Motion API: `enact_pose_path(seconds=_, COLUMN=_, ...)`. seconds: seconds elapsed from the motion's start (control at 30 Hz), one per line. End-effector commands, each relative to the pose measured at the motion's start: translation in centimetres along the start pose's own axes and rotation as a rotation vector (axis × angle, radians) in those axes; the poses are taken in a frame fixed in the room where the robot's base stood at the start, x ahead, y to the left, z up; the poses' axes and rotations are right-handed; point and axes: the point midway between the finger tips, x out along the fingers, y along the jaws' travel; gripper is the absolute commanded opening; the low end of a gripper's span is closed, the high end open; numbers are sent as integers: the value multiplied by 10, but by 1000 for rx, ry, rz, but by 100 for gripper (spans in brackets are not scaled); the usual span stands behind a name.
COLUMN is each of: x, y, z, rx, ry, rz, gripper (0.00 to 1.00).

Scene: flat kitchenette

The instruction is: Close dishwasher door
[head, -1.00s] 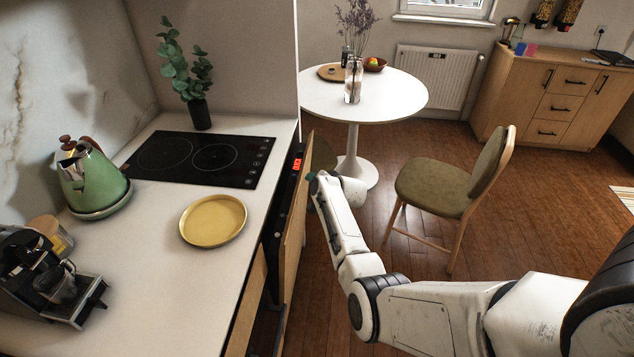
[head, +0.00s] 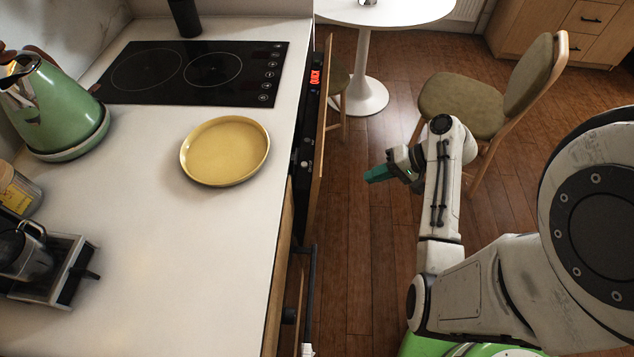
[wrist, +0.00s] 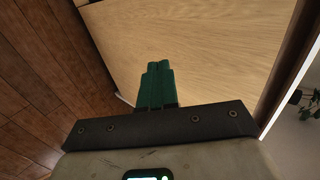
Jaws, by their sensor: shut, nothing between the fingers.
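The dishwasher door (head: 320,135) is a wooden panel below the right edge of the counter. It stands nearly upright. Its dark top strip (head: 307,130) shows a red lit display, and the strip sticks out a little past the counter edge, so the door looks slightly ajar. My gripper (head: 376,174) is to the right of the door, apart from it, with its teal fingers pointing left towards it. In the wrist view the teal fingers (wrist: 157,72) are shut together and empty, with a pale wooden panel (wrist: 205,45) in front of them. The door's lower part is hidden.
The white counter (head: 190,240) holds a cooktop (head: 190,72), a yellow plate (head: 225,151), a green kettle (head: 55,110) and a coffee machine (head: 45,265). A chair (head: 470,105) stands beyond my arm, and a round white table (head: 390,10) behind. Wooden floor (head: 365,240) is clear between counter and arm.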

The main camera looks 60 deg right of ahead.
Motion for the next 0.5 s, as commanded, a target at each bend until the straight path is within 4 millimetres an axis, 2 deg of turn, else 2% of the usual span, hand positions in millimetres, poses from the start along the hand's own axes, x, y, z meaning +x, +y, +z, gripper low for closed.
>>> enact_pose_path(seconds=0.17, x=7, y=1, z=7, rx=-8, ry=-19, rz=-5, gripper=0)
enact_pose_path(seconds=0.27, x=22, y=1, z=7, rx=-8, ry=-19, rz=-4, gripper=0)
enact_pose_path(seconds=0.5, x=69, y=1, z=8, rx=-6, ry=-19, rz=-4, gripper=0)
